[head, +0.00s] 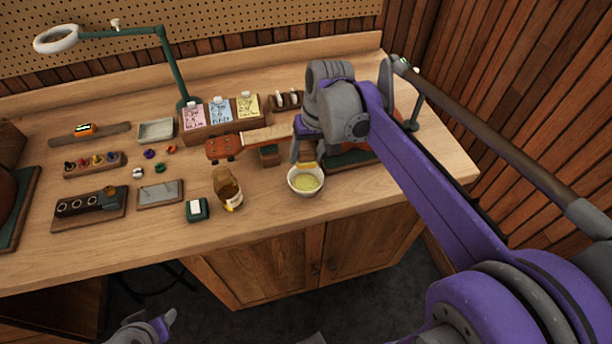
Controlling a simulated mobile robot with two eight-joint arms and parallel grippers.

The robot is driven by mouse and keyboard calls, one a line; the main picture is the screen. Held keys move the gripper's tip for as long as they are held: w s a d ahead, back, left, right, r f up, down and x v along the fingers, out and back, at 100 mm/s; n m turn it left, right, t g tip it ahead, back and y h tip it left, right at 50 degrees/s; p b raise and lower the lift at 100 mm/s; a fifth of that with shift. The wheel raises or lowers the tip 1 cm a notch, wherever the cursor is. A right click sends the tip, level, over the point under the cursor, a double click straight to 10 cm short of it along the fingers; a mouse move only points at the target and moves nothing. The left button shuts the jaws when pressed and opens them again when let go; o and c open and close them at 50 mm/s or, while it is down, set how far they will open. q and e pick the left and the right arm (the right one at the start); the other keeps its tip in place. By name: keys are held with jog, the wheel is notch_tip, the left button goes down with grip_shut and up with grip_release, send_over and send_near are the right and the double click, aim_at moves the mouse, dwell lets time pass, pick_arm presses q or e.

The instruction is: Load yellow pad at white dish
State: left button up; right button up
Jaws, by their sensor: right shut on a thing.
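The white dish (292,186) stands near the front edge of the bench and holds a pale yellow-green filling. My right gripper (304,160) is just above and behind the dish, pointing down. It is shut on the yellow pad (307,165), which shows as a small yellow piece at the dish's back rim. Whether the pad touches the filling cannot be told. My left gripper (158,328) is low at the bottom edge, away from the bench, and its fingers are not clear.
An amber jar (228,189) and a small green box (197,210) stand left of the dish. A ukulele's headstock (222,148) and neck lie behind. A lamp (170,70) rises at the back. Bench wood right of the dish is clear near the front.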

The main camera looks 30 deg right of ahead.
aim_at(304, 151)
jog(key=shift+r, duration=0.1)
jog(key=shift+r+p, duration=1.3)
jog(key=shift+r, duration=0.7)
pick_arm(q)
jog(key=r, duration=0.1)
jog(key=w+r, duration=0.1)
jog(key=r, duration=0.1)
jog(key=shift+w+r, duration=0.15)
jog(key=shift+r, duration=0.05)
pick_arm(e)
jog(key=shift+f, duration=0.1)
